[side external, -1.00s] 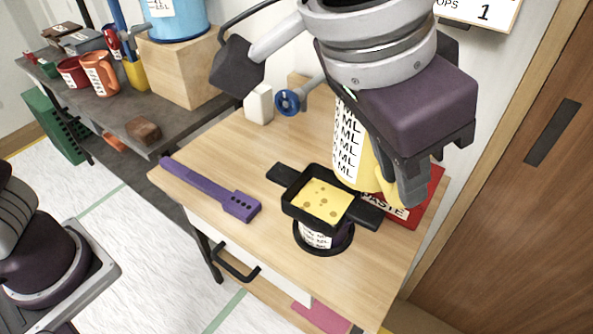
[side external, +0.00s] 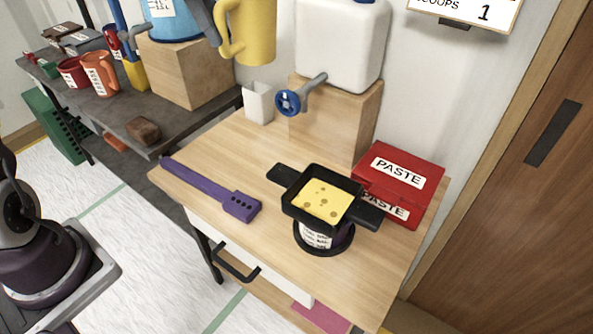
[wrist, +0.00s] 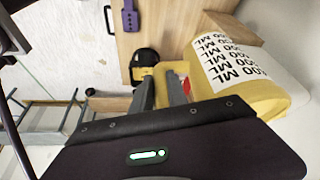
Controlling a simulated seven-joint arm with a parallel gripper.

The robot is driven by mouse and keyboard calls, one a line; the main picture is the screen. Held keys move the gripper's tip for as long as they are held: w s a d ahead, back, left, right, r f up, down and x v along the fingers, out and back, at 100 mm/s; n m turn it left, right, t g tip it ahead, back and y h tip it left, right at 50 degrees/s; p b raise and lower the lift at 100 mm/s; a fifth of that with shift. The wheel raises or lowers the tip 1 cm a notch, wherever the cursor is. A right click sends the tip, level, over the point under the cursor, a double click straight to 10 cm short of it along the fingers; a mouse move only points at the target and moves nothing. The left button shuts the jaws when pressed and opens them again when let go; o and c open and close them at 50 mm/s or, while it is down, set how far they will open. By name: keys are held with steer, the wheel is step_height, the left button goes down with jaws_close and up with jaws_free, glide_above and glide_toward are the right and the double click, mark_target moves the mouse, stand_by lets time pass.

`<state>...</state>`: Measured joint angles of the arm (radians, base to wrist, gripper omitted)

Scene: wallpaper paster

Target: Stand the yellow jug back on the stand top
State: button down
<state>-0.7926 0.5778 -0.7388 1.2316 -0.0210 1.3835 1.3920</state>
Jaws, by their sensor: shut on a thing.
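The yellow jug (side external: 257,35) is at the top of the side view, its upper part cut off by the frame. It hangs in the air above the back left of the light wooden top (side external: 240,150). In the wrist view the jug (wrist: 275,100) shows its white "ML" label and lies to the right of my fingers. My gripper (wrist: 162,88) is shut on the jug's handle; the side view shows only a grey bit of it (side external: 205,18) at the top edge. The contact at the handle is partly hidden.
A white tank (side external: 340,45) with a blue-handled tap stands behind. A blue bucket (side external: 170,20) is close to the jug.

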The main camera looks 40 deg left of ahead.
steer(key=s+a+m, duration=0.1)
steer(key=s+a, duration=0.2)
steer(key=a, duration=0.6)
step_height(320, 180, down, 27)
steer(key=w+d+f, duration=0.1)
steer(key=d, duration=0.5)
steer(key=w+d+f, duration=0.2)
steer(key=d, duration=0.4)
steer(key=w+d+f, duration=0.1)
steer(key=d, duration=0.5)
steer(key=shift+w+f, duration=0.15)
steer(key=shift+w, duration=0.25)
steer(key=c, duration=1.3)
jaws_free()
steer(key=shift+a, duration=0.1)
